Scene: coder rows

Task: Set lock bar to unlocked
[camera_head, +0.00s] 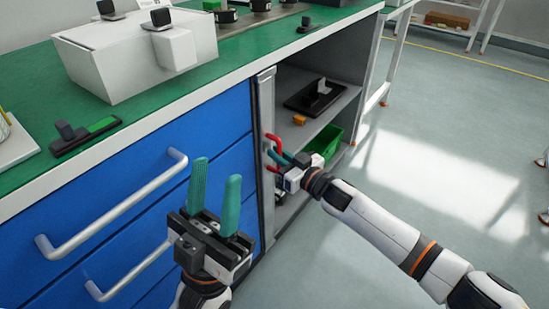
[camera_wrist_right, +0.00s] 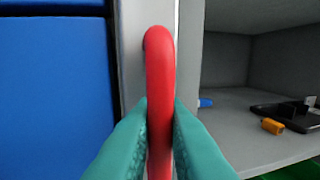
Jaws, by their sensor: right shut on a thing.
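The lock bar (camera_head: 266,100) is a grey upright strip at the edge between the blue drawers and the open cabinet. Its red handle (camera_head: 271,137) curves out from it, and in the right wrist view the red handle (camera_wrist_right: 159,60) stands upright in front of the grey bar (camera_wrist_right: 133,75). My right gripper (camera_head: 280,157) is shut on the red handle, with a teal finger on each side of it. My left gripper (camera_head: 216,172) is open and empty in front of the blue drawers.
Blue drawers (camera_head: 215,130) with silver handles (camera_head: 120,207) lie left of the bar. The open cabinet holds a black device (camera_head: 310,97), an orange block (camera_head: 299,119) and a green bin (camera_head: 325,142). The green worktop (camera_head: 235,60) carries a white box (camera_head: 115,60). The floor at right is clear.

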